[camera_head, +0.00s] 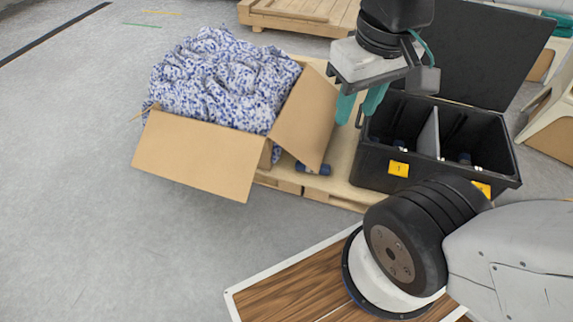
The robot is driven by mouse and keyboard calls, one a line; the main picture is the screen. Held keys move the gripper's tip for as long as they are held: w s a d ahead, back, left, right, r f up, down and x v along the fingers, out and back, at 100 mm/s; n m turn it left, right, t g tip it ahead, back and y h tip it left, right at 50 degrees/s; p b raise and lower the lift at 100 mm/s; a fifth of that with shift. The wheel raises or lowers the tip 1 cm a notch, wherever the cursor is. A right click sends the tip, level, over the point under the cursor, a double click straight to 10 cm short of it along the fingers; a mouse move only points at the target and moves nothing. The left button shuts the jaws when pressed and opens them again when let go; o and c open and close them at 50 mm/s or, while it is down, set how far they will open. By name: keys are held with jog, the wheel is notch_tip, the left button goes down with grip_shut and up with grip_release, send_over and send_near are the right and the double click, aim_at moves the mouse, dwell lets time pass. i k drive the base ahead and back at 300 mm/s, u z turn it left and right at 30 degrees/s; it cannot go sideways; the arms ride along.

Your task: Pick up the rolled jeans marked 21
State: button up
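A small dark blue roll (314,169) lies on the wooden pallet, below the right flap of the cardboard box. It may be rolled jeans, but no number can be read on it. Other dark blue pieces sit low in the black two-part bin (375,170), one in the left compartment (397,144) and one in the right compartment (465,158). They are partly hidden by the bin walls, and no 21 is readable. My gripper (358,112) points down with two teal fingers apart and nothing visible between them. It appears above the pallet, between box and bin.
An open cardboard box (195,155) full of blue-and-white patterned cloth (225,80) stands on the pallet (343,150) at left. The bin's black lid (475,50) stands open behind it. Another pallet (300,15) lies at the back. The grey floor at left is clear.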

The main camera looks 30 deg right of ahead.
aim_at(325, 170)
jog(key=i, duration=0.8)
jog(key=z, duration=0.6)
jog(key=i, duration=0.4)
jog(key=z, duration=0.3)
